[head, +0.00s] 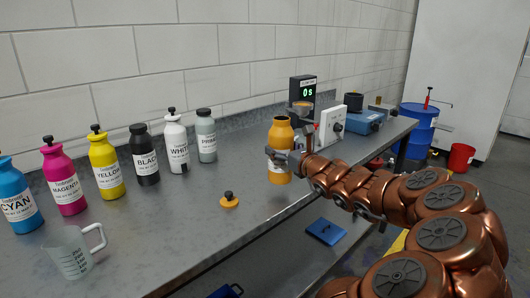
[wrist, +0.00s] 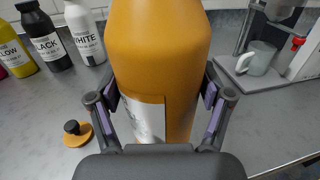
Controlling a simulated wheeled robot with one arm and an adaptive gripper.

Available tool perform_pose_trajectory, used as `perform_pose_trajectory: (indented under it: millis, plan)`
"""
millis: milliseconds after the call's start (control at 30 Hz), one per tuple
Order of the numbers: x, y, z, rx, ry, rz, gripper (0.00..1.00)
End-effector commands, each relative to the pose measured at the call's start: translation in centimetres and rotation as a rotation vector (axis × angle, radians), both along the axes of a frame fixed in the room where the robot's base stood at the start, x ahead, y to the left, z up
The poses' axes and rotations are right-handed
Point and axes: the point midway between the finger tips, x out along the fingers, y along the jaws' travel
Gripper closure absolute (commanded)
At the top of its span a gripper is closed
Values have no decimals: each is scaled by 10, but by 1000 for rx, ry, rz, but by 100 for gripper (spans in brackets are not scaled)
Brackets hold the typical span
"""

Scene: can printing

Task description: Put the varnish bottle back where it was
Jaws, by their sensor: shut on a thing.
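The varnish bottle (head: 281,136), an orange bottle with a pale label, is upright near the middle of the counter. No cap shows on it in the head view. My gripper (head: 278,161) is shut around its body, with the arm reaching in from the right. In the wrist view the bottle (wrist: 155,45) fills the middle, with a finger on each side; its top is out of frame. I cannot tell whether its base touches the counter. An orange cap with a black knob (head: 229,201) lies on the counter, left of the bottle; it also shows in the wrist view (wrist: 76,133).
A row of labelled bottles stands along the wall at left, ending with a grey-green one (head: 206,140). A clear measuring jug (head: 72,257) is front left. A grey mug (wrist: 258,58) stands right of the bottle by a device. A timer (head: 303,92) and blue machine (head: 362,122) stand farther right.

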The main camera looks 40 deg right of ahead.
Motion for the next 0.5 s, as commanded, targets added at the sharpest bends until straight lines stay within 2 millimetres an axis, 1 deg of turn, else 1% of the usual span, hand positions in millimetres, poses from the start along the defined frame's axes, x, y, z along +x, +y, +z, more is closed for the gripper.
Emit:
perform_pose_trajectory:
  millis: [33, 167, 300, 400, 500]
  plan:
    - [8, 0, 1, -1, -2, 2, 91]
    - [27, -4, -2, 0, 1, 1, 91]
    - [51, -6, -5, 0, 2, 4, 91]
    - [65, -9, -4, -3, -2, 2, 91]
    - [73, -11, -5, -2, -2, 1, 91]
